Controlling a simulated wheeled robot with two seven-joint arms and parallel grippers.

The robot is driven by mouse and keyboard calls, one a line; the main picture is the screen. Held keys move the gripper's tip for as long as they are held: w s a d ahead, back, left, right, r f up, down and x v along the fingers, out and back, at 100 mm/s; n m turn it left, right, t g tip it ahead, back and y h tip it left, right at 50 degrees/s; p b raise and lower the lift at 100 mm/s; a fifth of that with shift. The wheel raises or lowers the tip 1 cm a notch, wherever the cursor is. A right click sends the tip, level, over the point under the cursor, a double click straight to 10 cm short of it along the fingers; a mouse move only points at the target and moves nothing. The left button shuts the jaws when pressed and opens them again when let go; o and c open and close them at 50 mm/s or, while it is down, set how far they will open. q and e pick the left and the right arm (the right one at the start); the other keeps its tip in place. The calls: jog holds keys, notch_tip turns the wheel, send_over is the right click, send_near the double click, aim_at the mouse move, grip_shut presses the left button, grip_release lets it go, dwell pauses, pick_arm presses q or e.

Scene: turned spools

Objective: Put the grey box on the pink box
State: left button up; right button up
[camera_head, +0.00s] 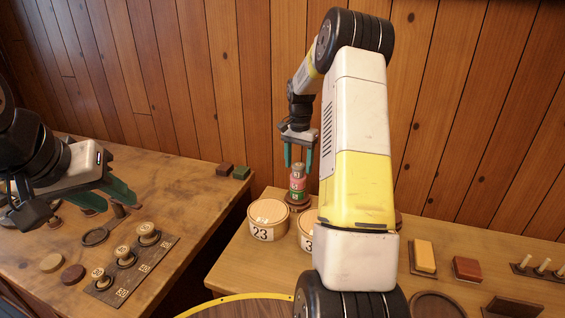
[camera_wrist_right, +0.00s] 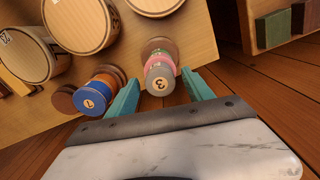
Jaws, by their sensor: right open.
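A stack of turned spools stands on a round brown base on the right table. The grey spool (camera_head: 298,169) is on top, with the pink spool (camera_head: 297,183) directly under it and a green one below. In the right wrist view the grey spool (camera_wrist_right: 160,77) shows a 3 on its end, with the pink spool (camera_wrist_right: 158,62) behind it. My right gripper (camera_head: 299,163) is open, pointing down over the stack top, with its fingers on either side of the grey spool. Whether they touch it is unclear. My left gripper (camera_head: 120,198) is open and empty above the left table.
Round boxes, one marked 23 (camera_head: 268,219), stand left of and in front of the stack. A blue spool (camera_wrist_right: 97,92) is near it in the wrist view. Yellow (camera_head: 424,256) and brown (camera_head: 467,269) blocks lie to the right. My right arm hides part of the table.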

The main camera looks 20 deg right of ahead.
aim_at(298, 165)
jog(key=s+a+r+n+t, duration=0.1)
jog(key=s+a+r, duration=0.15)
jog(key=r, duration=0.55)
jog(key=s+a+r+n, duration=0.1)
jog(key=s+a+r, duration=0.15)
jog(key=r, duration=0.65)
jog(key=s+a+r+n+t+y, duration=0.1)
jog(key=s+a+n, duration=0.3)
jog(key=s, duration=0.9)
jog(key=s+a+r+n+t+y, duration=0.1)
jog(key=s+a+n+t, duration=0.3)
jog(key=s, duration=0.9)
jog(key=a, duration=0.3)
jog(key=shift+a, duration=0.3)
jog(key=shift+s+d+r, duration=0.1)
jog(key=shift+d, duration=0.05)
